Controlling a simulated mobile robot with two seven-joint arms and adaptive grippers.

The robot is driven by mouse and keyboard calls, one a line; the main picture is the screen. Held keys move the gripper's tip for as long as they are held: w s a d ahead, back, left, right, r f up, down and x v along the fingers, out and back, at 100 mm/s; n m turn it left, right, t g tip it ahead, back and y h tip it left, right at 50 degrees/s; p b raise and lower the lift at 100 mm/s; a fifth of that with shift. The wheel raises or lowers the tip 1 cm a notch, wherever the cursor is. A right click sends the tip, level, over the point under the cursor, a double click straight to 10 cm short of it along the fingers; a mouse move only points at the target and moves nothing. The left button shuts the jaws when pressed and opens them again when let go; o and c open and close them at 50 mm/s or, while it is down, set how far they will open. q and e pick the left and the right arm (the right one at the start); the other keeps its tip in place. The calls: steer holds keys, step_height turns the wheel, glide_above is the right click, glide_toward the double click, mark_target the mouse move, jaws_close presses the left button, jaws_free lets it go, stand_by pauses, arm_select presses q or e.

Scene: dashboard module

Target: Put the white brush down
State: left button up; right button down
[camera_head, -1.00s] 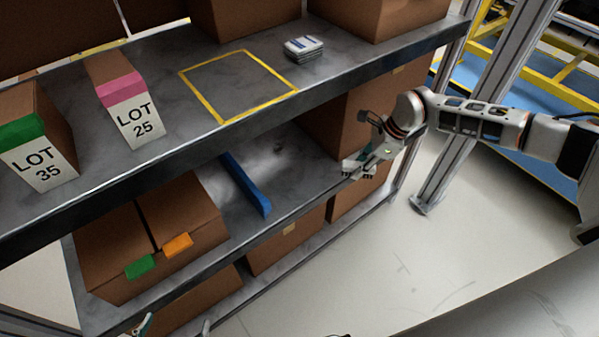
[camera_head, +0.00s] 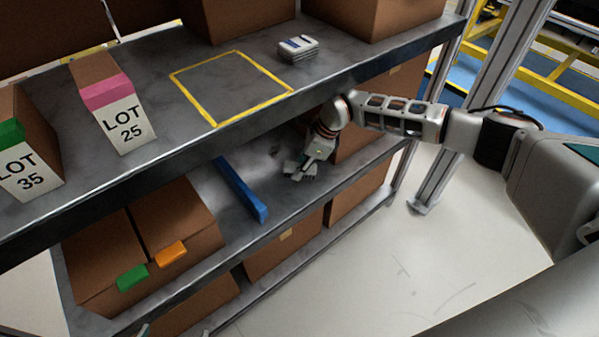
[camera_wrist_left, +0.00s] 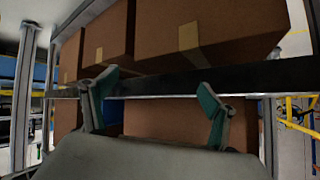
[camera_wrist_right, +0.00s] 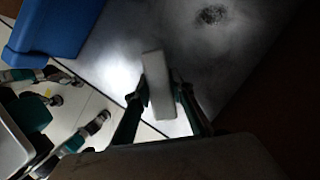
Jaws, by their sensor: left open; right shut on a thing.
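The white brush (camera_wrist_right: 157,80) is a pale block between the fingers of my right gripper (camera_wrist_right: 162,118) in the right wrist view. In the head view my right gripper (camera_head: 301,170) is shut on it, inside the shelf unit over the lower shelf (camera_head: 285,202). The brush is small and partly hidden there; I cannot tell whether it touches the shelf. A dark smudge (camera_wrist_right: 212,14) marks the shelf ahead of it. My left gripper (camera_wrist_left: 155,105) is open and empty, facing cardboard boxes; only a tip shows at the bottom of the head view.
A blue divider (camera_head: 241,188) stands on the lower shelf left of my right gripper. A brown box (camera_head: 365,133) is close on its right. The upper shelf edge (camera_head: 235,131) overhangs. Large boxes (camera_head: 138,245) fill the lower shelf's left.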

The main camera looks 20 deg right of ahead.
step_height(320, 180, down, 2)
steer(key=shift+s+f, duration=0.1)
steer(key=shift+f, duration=0.15)
steer(key=shift+r, duration=0.2)
steer(key=shift+f, duration=0.2)
steer(key=c, duration=1.8)
jaws_free()
arm_select(q)
steer(key=shift+w+d, duration=0.1)
steer(key=shift+d, duration=0.05)
arm_select(e)
steer(key=shift+o, duration=0.2)
